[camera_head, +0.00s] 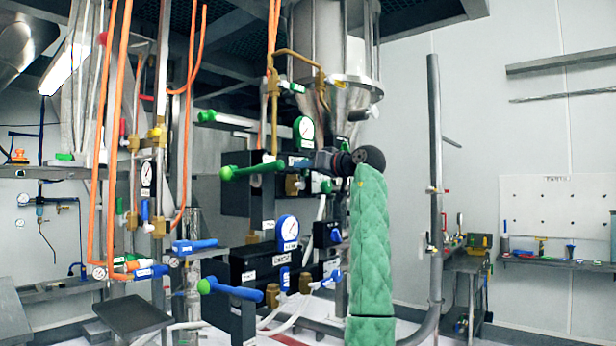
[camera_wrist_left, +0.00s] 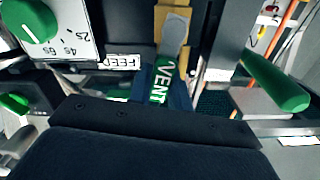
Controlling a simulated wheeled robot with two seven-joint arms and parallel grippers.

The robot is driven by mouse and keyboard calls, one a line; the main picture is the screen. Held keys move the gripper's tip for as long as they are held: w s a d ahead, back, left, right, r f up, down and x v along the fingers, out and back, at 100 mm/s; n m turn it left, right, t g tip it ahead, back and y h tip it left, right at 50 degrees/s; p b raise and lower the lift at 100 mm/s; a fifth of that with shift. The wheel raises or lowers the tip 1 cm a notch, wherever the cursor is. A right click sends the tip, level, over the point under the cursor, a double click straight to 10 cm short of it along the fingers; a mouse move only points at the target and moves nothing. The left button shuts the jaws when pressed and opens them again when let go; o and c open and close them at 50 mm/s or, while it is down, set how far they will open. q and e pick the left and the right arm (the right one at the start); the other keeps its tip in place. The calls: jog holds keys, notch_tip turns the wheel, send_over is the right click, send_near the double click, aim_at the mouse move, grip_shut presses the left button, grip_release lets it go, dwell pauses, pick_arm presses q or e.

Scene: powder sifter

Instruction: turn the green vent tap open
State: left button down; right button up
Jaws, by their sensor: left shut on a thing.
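The green vent tap handle (camera_wrist_left: 163,80), marked VENT, shows in the left wrist view. It runs down from a grey lever on a brass fitting (camera_wrist_left: 170,18) at the top. My left gripper (camera_wrist_left: 160,92) is shut on this handle, with dark blue fingers on both sides of it. In the head view my left gripper (camera_head: 320,160) reaches leftward to the front of the dark valve panel, at the end of a green padded arm. The handle is mostly hidden by the gripper there. My right gripper is not in view.
A green-handled lever (camera_head: 252,170) sticks out left of my gripper, and a blue-handled lever (camera_head: 230,290) lies below. A white gauge (camera_head: 303,130) is just above. In the left wrist view a timer dial (camera_wrist_left: 35,30) and a FEED label (camera_wrist_left: 122,62) are close by.

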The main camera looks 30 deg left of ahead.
pick_arm(q)
jog(key=shift+s+f+n+b, duration=0.2)
jog(key=shift+s+n+b, duration=0.15)
jog(key=shift+n, duration=0.25)
jog(key=shift+s+n+b, duration=0.15)
jog(key=shift+n+b, duration=0.2)
jog(key=shift+n, duration=0.15)
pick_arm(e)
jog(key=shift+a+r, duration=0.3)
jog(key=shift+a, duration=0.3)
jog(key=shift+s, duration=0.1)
pick_arm(q)
jog(key=c, duration=1.3)
grip_release()
jog(key=shift+r, duration=0.1)
jog(key=shift+d, duration=0.1)
